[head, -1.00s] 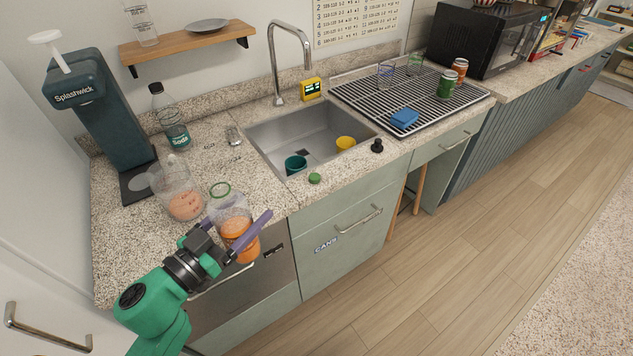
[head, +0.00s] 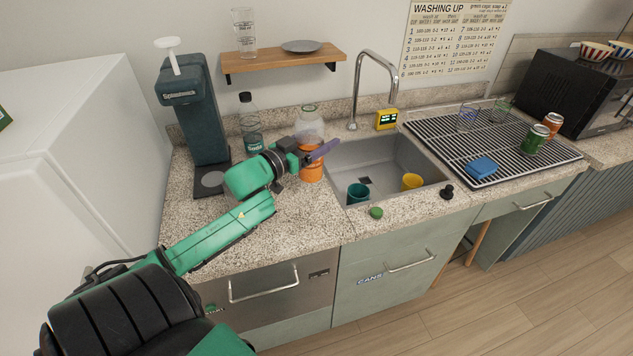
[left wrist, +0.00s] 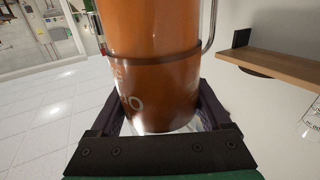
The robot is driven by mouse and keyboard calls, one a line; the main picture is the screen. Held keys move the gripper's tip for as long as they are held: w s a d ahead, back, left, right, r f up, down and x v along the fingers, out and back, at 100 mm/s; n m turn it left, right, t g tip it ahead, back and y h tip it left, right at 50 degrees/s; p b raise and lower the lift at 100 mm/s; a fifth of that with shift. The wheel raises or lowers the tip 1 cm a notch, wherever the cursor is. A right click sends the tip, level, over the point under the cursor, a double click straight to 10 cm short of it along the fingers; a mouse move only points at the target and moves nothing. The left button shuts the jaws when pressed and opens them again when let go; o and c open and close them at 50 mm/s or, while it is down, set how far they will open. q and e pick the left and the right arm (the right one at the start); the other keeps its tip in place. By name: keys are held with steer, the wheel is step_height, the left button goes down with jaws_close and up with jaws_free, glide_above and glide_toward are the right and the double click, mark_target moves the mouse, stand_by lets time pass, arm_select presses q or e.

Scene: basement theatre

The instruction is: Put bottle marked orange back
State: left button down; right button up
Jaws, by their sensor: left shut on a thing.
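The bottle marked orange (head: 309,122) has a clear upper part and an orange lower part (head: 311,173). It is upright beside the sink's left edge; I cannot tell whether its base touches the counter. My left gripper (head: 318,152) is shut on it, with one finger showing across its front. In the left wrist view the orange body (left wrist: 150,50) fills the middle, between the jaws, with part of its lettering readable. A green cap (head: 376,212) lies on the counter's front edge. My right gripper is not in view.
A dark dispenser (head: 195,115) and a soda bottle (head: 250,125) stand at the back left. The sink (head: 385,160) holds a teal cup (head: 357,193) and a yellow cup (head: 411,181). The front left counter is clear.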

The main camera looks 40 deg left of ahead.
arm_select(q)
step_height(320, 180, down, 13)
steer(key=shift+p, duration=0.3)
jaws_free()
steer(key=shift+f, duration=0.1)
steer(key=s+a+b, duration=0.1)
steer(key=s, duration=1.1)
steer(key=shift+a+r, duration=0.2)
steer(key=shift+a, duration=0.05)
